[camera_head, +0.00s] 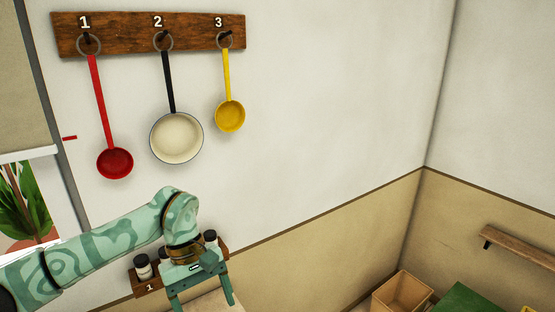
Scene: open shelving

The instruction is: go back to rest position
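My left arm comes in from the left, and its gripper (203,296) points down at the bottom of the view. Its two fingers are wide apart, with no object seen between them; a pale surface shows behind. The gripper is in front of a small wooden shelf (146,288) marked 1 and partly hides it. It is below the hanging pan (176,138) and apart from it. My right gripper is not in view.
A wooden rack (125,41) numbered 1 to 3 holds a red ladle (114,163), the pan and a yellow ladle (230,116). Dark-lidded jars (143,268) stand on the small shelf. A wooden box (402,294) and wall shelf (520,248) are at right. The middle wall is clear.

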